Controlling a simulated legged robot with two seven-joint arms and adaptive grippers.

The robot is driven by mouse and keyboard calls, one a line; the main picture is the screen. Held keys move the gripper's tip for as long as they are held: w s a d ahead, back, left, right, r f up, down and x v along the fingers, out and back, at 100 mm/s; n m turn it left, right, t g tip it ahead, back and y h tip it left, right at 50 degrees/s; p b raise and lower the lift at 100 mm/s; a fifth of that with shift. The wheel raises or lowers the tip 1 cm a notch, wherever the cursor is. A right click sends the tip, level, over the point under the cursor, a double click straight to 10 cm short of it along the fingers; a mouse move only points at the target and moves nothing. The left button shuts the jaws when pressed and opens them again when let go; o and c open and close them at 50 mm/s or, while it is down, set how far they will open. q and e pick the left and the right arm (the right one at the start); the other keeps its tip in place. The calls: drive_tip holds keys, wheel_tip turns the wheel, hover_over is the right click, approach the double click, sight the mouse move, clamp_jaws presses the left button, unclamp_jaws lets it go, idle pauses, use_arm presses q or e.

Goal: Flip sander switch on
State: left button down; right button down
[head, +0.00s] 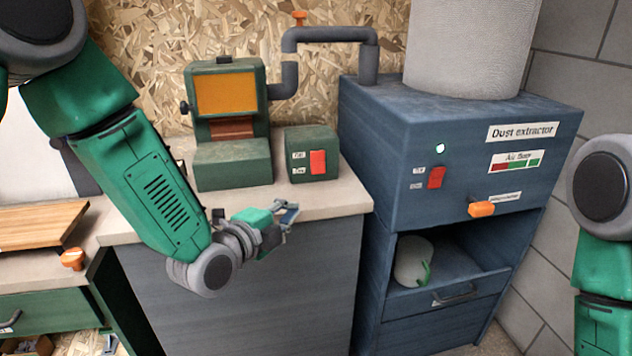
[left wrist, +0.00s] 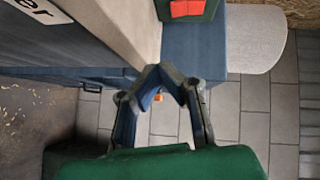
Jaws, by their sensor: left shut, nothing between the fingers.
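The green sander (head: 228,90) with its orange belt stands on the bench against the back wall. Its green switch box (head: 300,140) sits to its right, with a red rocker switch (head: 318,162) on the front; I cannot tell which side is pressed. The red switch also shows at the top of the left wrist view (left wrist: 187,8). My left gripper (head: 288,212) is shut and empty, in front of the bench edge, below the switch box and apart from it. Its fingertips meet in the left wrist view (left wrist: 165,74). My right gripper is out of view.
The blue dust extractor (head: 400,130) stands right of the bench, with its own red switch (head: 436,177), an orange handle (head: 482,209) and a lit indicator. A grey pipe (head: 330,36) runs above. A wooden board (head: 40,225) lies at left.

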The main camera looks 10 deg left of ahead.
use_arm(q)
drive_tip(key=shift+w+d+r+m+t, duration=0.15)
drive_tip(key=shift+w+r+m, duration=0.1)
drive_tip(key=shift+r, duration=0.25)
drive_tip(key=shift+w+d+r+m+t, duration=0.15)
drive_tip(key=shift+w+r+m, duration=0.1)
drive_tip(key=shift+r, duration=0.25)
